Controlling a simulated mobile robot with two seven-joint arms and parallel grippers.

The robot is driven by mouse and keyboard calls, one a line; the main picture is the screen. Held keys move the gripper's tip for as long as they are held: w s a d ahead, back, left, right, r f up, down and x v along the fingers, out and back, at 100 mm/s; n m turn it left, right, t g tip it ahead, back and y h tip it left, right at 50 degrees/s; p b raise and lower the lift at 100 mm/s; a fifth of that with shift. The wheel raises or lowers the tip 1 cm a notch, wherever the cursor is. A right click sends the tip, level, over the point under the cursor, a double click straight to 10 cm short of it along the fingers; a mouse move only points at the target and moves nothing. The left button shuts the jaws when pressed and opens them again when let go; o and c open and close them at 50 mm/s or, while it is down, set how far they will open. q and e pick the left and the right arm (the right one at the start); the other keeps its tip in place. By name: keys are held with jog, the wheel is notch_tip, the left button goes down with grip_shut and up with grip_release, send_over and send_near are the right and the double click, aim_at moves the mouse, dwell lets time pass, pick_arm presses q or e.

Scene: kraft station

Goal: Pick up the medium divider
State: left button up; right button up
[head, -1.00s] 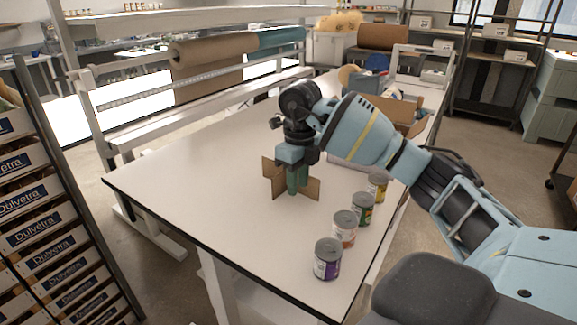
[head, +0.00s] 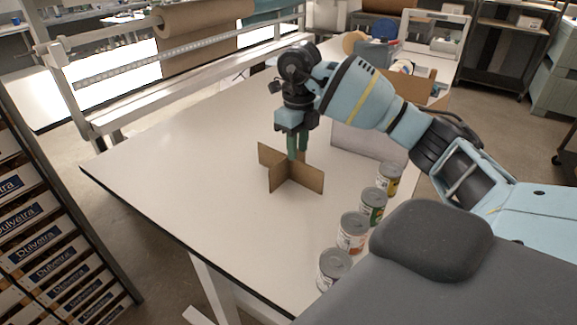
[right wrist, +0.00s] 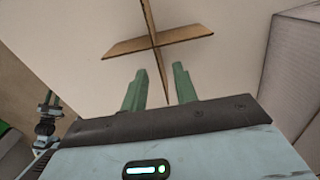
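The divider (head: 283,178) is a brown cardboard cross of two slotted panels. It stands upright on the white table (head: 190,165), and I see it from above in the right wrist view (right wrist: 130,46). My right gripper (head: 298,157) points down at the divider, its green fingers at the height of the panels' top edges. In the right wrist view the fingers (right wrist: 160,70) are apart, with one thin panel running between them and a gap on each side. The back of the divider is partly hidden by the fingers.
Several cans (head: 352,232) stand in a row along the table's right edge. A pale box (head: 368,142) stands just right of the gripper, and an open cardboard box (head: 432,90) lies behind. A paper roll rack (head: 180,65) borders the far left side. The table's left part is clear.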

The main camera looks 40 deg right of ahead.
aim_at(295, 181)
jog(key=shift+w+a+f+p, duration=0.1)
jog(key=shift+f+p, duration=0.05)
jog(key=shift+f, duration=1.6)
jog(key=shift+w+f+p, duration=0.1)
jog(key=shift+f+p, duration=0.05)
jog(key=shift+f, duration=1.55)
jog(key=shift+c, duration=0.3)
grip_shut()
